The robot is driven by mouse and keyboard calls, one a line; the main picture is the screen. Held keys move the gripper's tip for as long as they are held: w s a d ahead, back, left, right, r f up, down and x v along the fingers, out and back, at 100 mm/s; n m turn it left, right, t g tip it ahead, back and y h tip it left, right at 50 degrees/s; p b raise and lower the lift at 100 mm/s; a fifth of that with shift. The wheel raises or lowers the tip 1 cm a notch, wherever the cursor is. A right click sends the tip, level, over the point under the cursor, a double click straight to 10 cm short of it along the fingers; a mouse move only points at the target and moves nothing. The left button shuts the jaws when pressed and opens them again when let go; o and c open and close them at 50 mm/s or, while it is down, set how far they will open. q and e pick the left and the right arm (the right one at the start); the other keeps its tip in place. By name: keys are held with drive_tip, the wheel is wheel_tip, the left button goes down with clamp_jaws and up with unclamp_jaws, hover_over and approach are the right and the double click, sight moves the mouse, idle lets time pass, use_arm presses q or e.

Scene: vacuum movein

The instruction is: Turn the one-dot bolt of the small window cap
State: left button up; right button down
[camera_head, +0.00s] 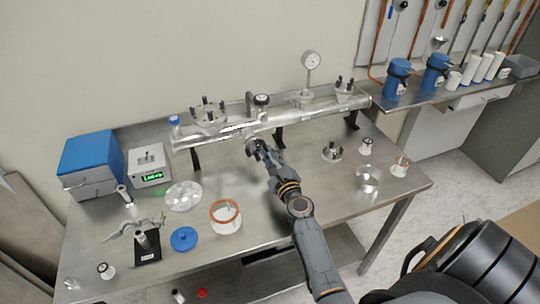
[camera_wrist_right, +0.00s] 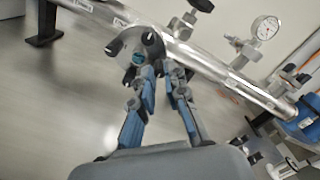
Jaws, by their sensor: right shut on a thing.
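The small window cap (camera_wrist_right: 124,42) is a metal disc with dark bolts and a teal window, on the near side of a long steel tube (camera_wrist_right: 240,88). In the head view the tube (camera_head: 220,136) lies across the back of the bench. My right gripper (camera_head: 262,148) reaches up to the cap from the front and partly hides it. In the right wrist view my right gripper (camera_wrist_right: 168,68) has its fingertips close together at the cap's edge, shut on a bolt. The dots on the bolts are too small to read. My left gripper is not in view.
The steel bench (camera_head: 270,220) holds a blue box (camera_head: 92,155), a small readout box (camera_head: 148,166), a clear dish (camera_head: 183,196), an orange-rimmed jar (camera_head: 226,217) and a blue lid (camera_head: 184,238). A gauge (camera_head: 311,61) stands above the tube.

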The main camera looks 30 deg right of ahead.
drive_tip(key=m, duration=0.4)
drive_tip(key=shift+m+p, duration=0.3)
drive_tip(key=shift+m, duration=0.1)
drive_tip(key=m, duration=0.3)
drive_tip(key=shift+m+p, duration=0.3)
drive_tip(key=shift+p, duration=0.1)
drive_tip(key=m+p, duration=0.1)
drive_tip(key=m, duration=0.3)
drive_tip(key=shift+m+p, duration=0.85)
drive_tip(key=shift+m, duration=1.35)
drive_tip(key=c, duration=1.4)
unclamp_jaws()
drive_tip(key=shift+o, duration=0.2)
